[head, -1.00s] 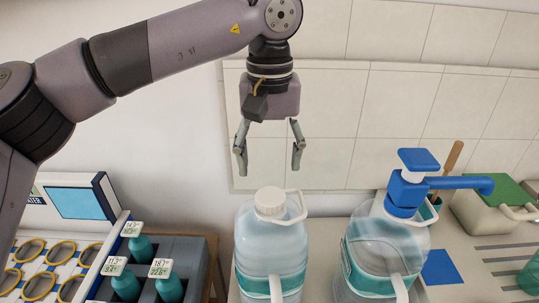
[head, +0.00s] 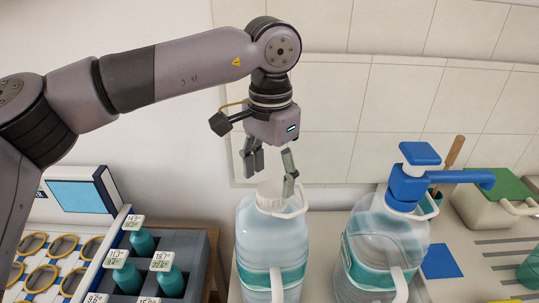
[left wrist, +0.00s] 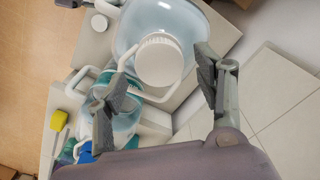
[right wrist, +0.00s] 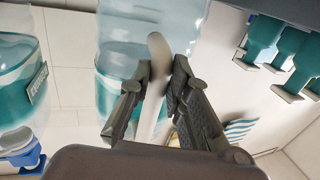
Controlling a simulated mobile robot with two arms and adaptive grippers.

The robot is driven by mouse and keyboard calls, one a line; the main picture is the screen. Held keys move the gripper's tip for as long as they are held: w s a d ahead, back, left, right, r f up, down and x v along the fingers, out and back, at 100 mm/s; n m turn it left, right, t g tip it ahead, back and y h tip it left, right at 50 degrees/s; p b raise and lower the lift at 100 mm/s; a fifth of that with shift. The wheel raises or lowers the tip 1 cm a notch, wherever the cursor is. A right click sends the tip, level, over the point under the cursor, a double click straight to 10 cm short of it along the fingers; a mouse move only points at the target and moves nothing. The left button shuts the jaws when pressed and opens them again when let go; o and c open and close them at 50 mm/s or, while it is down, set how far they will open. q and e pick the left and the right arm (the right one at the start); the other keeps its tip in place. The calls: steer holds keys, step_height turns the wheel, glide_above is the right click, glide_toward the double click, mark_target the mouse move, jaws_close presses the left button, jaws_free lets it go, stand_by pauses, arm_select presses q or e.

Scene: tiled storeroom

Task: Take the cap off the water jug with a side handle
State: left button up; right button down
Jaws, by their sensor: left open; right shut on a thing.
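The water jug (head: 262,243) is clear with a teal band and a side handle, and stands upright on the counter. Its white ribbed cap (head: 270,197) is on the neck, and the cap also shows in the left wrist view (left wrist: 159,60). My left gripper (head: 268,178) is open just above the cap, pointing down, its fingers spread to either side; I cannot tell if one touches. In the right wrist view my right gripper (right wrist: 152,95) is shut on the jug's pale side handle (right wrist: 157,55). The head view does not show the right gripper.
A second jug (head: 385,245) with a blue pump (head: 408,185) stands close on the right. A grey rack (head: 198,265) of teal bottles and a tray (head: 30,265) with yellow rings lie left. A green-lidded box (head: 490,205) is at the right. The tiled wall is behind.

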mark_target(271, 193)
arm_select(q)
steer(key=shift+f, duration=1.45)
steer(key=shift+c, duration=0.3)
